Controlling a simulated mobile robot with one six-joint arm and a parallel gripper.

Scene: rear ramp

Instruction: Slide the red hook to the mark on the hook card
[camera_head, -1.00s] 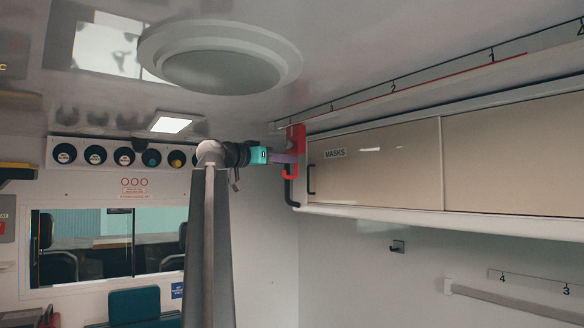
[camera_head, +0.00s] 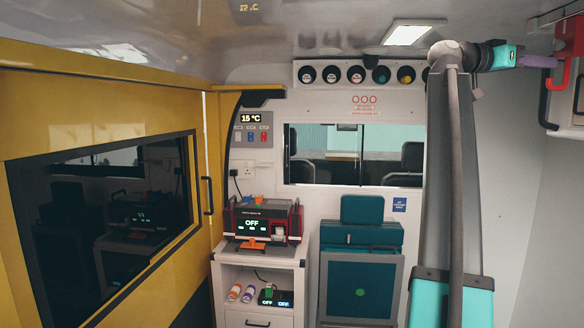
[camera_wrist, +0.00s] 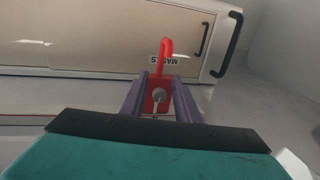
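The red hook (camera_head: 569,42) hangs from the ceiling rail at the upper right edge of the head view, partly cut off by the frame. My gripper (camera_head: 551,62) reaches it from the left with its purple fingers. In the wrist view the fingers lie on both sides of the red hook's body (camera_wrist: 158,98) and appear to press on it, so my gripper (camera_wrist: 158,88) looks shut on it. The hook's curved end sticks out beyond the fingertips. I cannot make out a hook card or its mark in the present views.
A cupboard labelled MASKS (camera_wrist: 120,30) with a dark handle (camera_wrist: 227,45) lies close to the hook. The end of the ceiling rail (camera_head: 553,14) shows at top right. A red device (camera_head: 263,218) on a white cabinet (camera_head: 256,256) and a teal seat (camera_head: 361,235) stand lower down.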

